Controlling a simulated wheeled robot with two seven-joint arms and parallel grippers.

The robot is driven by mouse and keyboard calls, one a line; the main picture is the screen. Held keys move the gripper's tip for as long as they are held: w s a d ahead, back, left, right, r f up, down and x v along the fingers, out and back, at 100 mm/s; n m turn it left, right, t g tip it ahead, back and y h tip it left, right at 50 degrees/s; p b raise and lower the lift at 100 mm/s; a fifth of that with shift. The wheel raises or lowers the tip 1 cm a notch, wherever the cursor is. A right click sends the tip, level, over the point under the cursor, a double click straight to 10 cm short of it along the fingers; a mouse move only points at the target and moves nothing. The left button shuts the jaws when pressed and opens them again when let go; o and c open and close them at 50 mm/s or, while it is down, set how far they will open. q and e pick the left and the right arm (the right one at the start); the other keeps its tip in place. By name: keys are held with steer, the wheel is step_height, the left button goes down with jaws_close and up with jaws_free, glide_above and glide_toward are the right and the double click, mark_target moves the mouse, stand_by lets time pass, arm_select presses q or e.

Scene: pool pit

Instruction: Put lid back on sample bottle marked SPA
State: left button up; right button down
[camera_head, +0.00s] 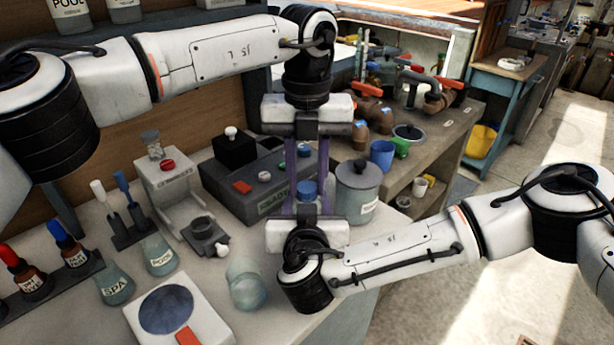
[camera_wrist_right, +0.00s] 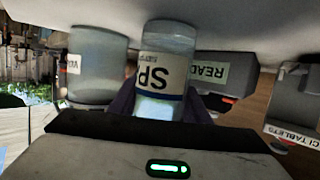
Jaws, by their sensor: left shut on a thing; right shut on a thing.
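The blue lid (camera_head: 306,188) is between the purple fingers of my left gripper (camera_head: 305,180), which points straight down and is shut on it. My right gripper (camera_head: 306,212) comes from the front, just below, and is shut on the sample bottle. In the right wrist view, which is upside down, the clear bottle (camera_wrist_right: 165,75) shows a white label reading "SP", with the rest of the word turned away. Its top is hidden behind my gripper body. The lid is directly above or on the bottle's mouth; I cannot tell whether they touch.
A lidded jar (camera_head: 357,195) stands close to the right. A dark reader box (camera_head: 265,180) is behind. A glass beaker (camera_head: 245,285) and a scale (camera_head: 180,315) are at the front left. A conical flask marked SPA (camera_head: 115,285) is farther left.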

arm_select(q)
steer(key=m, duration=1.2)
steer(key=o, duration=1.3)
steer(key=shift+c, duration=0.2)
step_height(320, 180, up, 12)
arm_select(e)
steer(key=c, duration=0.9)
jaws_free()
